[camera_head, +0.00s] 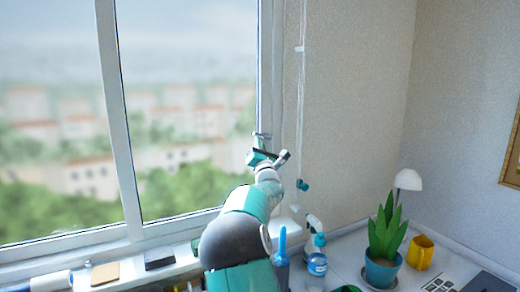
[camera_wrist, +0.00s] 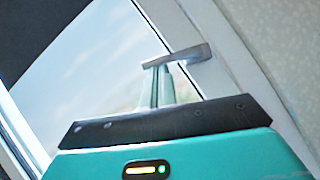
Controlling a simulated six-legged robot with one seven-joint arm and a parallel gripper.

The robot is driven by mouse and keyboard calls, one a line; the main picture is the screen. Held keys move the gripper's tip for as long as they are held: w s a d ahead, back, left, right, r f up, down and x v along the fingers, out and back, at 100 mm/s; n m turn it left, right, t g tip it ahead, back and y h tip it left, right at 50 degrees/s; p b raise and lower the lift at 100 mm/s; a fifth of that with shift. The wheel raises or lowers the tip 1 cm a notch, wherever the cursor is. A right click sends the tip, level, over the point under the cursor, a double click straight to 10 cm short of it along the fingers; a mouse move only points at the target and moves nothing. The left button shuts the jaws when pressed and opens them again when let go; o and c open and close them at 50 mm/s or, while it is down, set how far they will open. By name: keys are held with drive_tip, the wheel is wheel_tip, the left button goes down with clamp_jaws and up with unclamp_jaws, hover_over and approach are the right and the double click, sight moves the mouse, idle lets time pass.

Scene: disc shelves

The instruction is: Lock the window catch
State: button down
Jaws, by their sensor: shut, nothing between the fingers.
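The window catch (camera_wrist: 182,56) is a grey metal lever on the white frame. In the wrist view it reaches left from the frame, across the tips of my gripper's fingers. In the head view the catch (camera_head: 262,136) is small, on the window's right upright. My gripper (camera_wrist: 160,72) is shut and empty, its teal fingers together just below the lever; whether they touch it I cannot tell. In the head view my gripper (camera_head: 258,148) is beside the catch, and my arm covers part of the sill below. The window (camera_head: 185,110) looks shut.
On the surface at right are a potted plant (camera_head: 384,240), a yellow mug (camera_head: 420,252), a white lamp (camera_head: 408,180), a water bottle (camera_head: 317,265) and a spray bottle (camera_head: 314,232). A cord (camera_head: 301,110) hangs right of the frame. A dark block (camera_head: 159,259) lies on the sill.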

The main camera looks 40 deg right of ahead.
drive_tip(key=shift+s+d+r+m+g+h, duration=0.15)
drive_tip(key=shift+d+r+m+g+h, duration=0.3)
drive_tip(key=shift+r+m+g, duration=1.3)
drive_tip(key=shift+s+d+r+m+g+h, duration=0.2)
drive_tip(key=shift+d+m+g, duration=0.5)
drive_tip(key=shift+m, duration=2.1)
drive_tip(key=shift+s+d+r+m+g+h, duration=0.1)
drive_tip(key=shift+d+r+m+g+h, duration=0.25)
drive_tip(key=shift+r+m+g, duration=1.15)
drive_tip(key=shift+f+m, duration=0.4)
drive_tip(key=shift+m, duration=0.35)
